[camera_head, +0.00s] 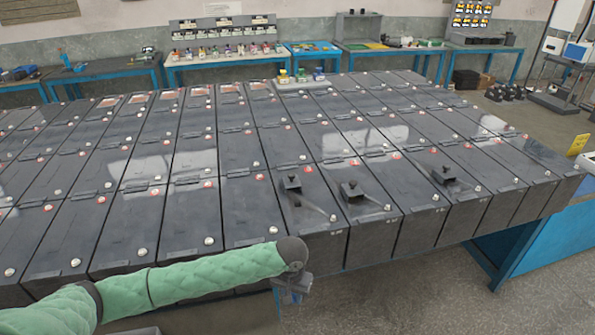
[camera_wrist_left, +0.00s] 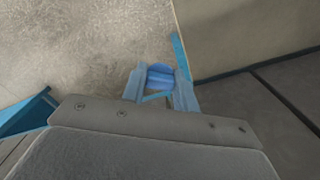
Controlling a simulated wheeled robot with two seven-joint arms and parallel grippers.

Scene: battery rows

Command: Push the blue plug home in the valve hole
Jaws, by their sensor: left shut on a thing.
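My left gripper (camera_head: 292,294) hangs at the front edge of the battery rows, low in the head view, below the dark wrist joint of my green-sleeved arm. In the left wrist view my left gripper (camera_wrist_left: 160,92) is shut on a rounded blue plug (camera_wrist_left: 160,76) between its two light-blue fingers. In the head view the plug cannot be made out. The grey batteries (camera_head: 322,225) stand in close rows with white and red round caps on top. I cannot pick out the valve hole in either view. My right gripper is not in view.
Small black boxes, one of them here (camera_head: 291,184), stand on several front batteries, two with grey bars beside them. A blue stand (camera_head: 545,240) is at the right front. Open floor (camera_head: 400,300) lies in front. Benches with bottles and tools line the back wall.

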